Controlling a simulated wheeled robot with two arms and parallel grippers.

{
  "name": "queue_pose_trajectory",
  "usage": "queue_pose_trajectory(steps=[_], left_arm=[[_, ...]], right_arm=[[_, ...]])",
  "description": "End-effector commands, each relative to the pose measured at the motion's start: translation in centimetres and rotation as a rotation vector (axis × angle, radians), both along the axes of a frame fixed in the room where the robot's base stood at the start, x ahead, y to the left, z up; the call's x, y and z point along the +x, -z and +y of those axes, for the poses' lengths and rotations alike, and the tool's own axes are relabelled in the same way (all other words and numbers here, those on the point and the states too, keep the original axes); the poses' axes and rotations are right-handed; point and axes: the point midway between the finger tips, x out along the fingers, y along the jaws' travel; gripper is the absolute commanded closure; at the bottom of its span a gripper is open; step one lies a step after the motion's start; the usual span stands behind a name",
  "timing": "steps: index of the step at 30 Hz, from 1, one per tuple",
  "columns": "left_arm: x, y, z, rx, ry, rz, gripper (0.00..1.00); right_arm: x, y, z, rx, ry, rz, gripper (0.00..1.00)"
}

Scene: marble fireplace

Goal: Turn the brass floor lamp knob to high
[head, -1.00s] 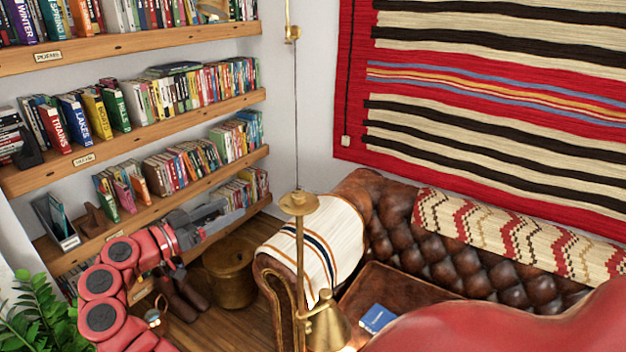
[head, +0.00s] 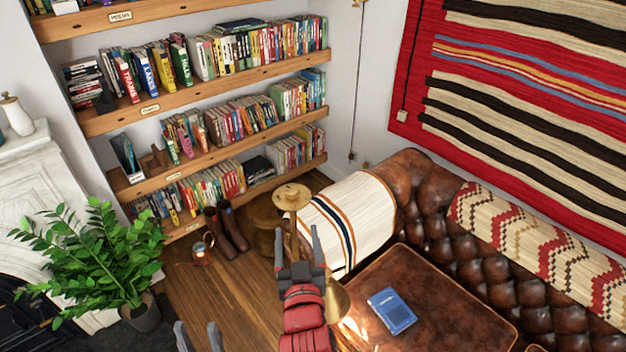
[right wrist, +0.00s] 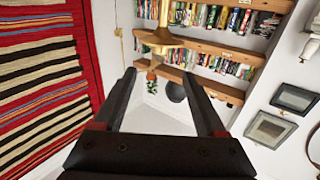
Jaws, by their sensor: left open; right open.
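The brass floor lamp (head: 291,197) stands low in the middle of the head view, with a round disc on top. Its conical shade (head: 336,300) shows to the right of my right arm. No separate knob can be made out. My right gripper (head: 299,245) is open, its fingers up close to the lamp's stem; I cannot tell whether they touch it. In the right wrist view the brass lamp (right wrist: 161,37) is at the top, and the space between the open fingers of my right gripper (right wrist: 164,78) is empty. My left gripper (head: 200,334) is open and empty at the bottom left.
A leather sofa (head: 480,250) fills the right, with a blue book (head: 392,310) on its seat and a striped blanket (head: 350,220) over its arm. Bookshelves (head: 205,92), boots (head: 231,232) and a plant (head: 95,260) are on the left.

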Motion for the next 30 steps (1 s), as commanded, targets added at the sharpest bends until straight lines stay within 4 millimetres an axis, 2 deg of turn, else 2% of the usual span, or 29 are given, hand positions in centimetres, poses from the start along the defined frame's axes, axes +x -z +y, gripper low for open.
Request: queue_pose_trajectory(steps=[1,8,9,16,23,28,30], left_arm=[[0.0,0.8,0.0,0.000,0.000,0.000,0.53],[0.0,3.4,0.0,0.000,0.000,0.000,0.53],[0.0,4.6,0.0,0.000,0.000,0.000,0.53],[0.0,9.1,0.0,0.000,0.000,0.000,0.53],[0.0,11.3,0.0,0.000,0.000,0.000,0.53],[0.0,13.3,0.0,0.000,0.000,0.000,0.53],[0.0,11.2,0.0,0.000,0.000,0.000,0.53]], right_arm=[[0.4,0.3,0.0,0.000,0.000,-0.006,0.27],[2.5,0.5,-0.1,-0.008,0.004,-0.003,0.27],[3.0,0.9,0.1,-0.003,0.002,-0.006,0.27],[5.4,0.9,0.0,-0.006,0.005,-0.006,0.27],[7.1,0.5,0.7,-0.003,-0.009,-0.007,0.27],[8.4,0.6,0.1,-0.010,0.009,0.000,0.27],[9.9,-0.4,0.3,-0.006,0.005,0.007,0.27]])
